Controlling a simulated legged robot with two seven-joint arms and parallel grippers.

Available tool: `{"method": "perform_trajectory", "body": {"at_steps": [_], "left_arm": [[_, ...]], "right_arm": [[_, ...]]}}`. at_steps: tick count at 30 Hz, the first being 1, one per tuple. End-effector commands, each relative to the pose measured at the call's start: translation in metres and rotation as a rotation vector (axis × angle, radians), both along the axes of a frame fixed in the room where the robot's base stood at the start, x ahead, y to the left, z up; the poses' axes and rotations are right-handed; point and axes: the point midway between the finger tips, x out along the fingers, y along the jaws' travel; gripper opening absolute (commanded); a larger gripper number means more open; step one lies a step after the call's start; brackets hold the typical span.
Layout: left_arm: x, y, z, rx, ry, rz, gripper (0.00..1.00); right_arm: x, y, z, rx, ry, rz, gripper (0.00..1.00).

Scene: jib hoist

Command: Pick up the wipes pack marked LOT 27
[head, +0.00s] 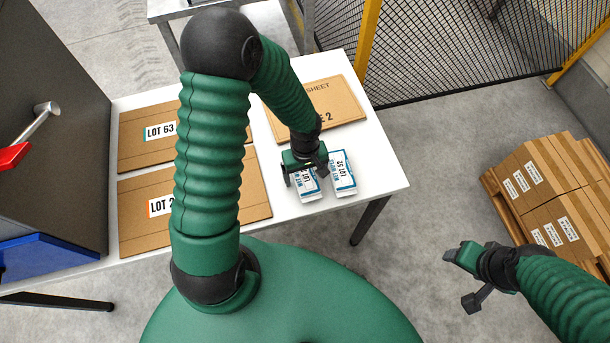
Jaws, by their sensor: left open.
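Two white and blue wipes packs lie side by side on the white table (375,185). The left pack (308,191) shows "LOT" and a partly hidden number that I cannot read fully. The right pack (343,172) appears to read LOT 52. My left gripper (306,176) is open over the far part of the left pack, pointing down, with its fingers apart. I cannot tell whether they touch the pack. My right gripper (462,279) is away from the table at the lower right, over the floor, with its fingers apart and empty.
Flat cardboard pieces marked LOT 63 (138,152) and LOT 2-something (135,190) lie on the table's left. A cardboard sheet (340,100) lies behind the packs. Cartons on a pallet (540,190) stand right. A mesh fence (430,50) is behind.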

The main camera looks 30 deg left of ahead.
Motion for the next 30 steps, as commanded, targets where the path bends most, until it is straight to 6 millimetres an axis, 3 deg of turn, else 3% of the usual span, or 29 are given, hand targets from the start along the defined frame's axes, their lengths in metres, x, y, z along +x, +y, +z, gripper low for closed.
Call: {"method": "perform_trajectory", "body": {"at_steps": [2,17,25,30], "left_arm": [[0.0,0.001,0.0,0.0,0.0,0.001,0.81],[0.0,0.001,0.0,0.0,0.001,0.001,0.16],[0.0,0.001,0.002,0.001,0.001,0.001,0.15],[0.001,0.001,0.014,0.0,-0.001,0.002,0.15]], "right_arm": [[0.0,0.0,0.0,0.0,0.0,0.0,0.59],[0.0,0.0,0.0,0.0,0.0,0.0,0.59],[0.0,0.0,0.001,0.0,0.0,0.0,0.59],[0.0,0.0,0.003,0.0,0.0,0.0,0.59]]}}
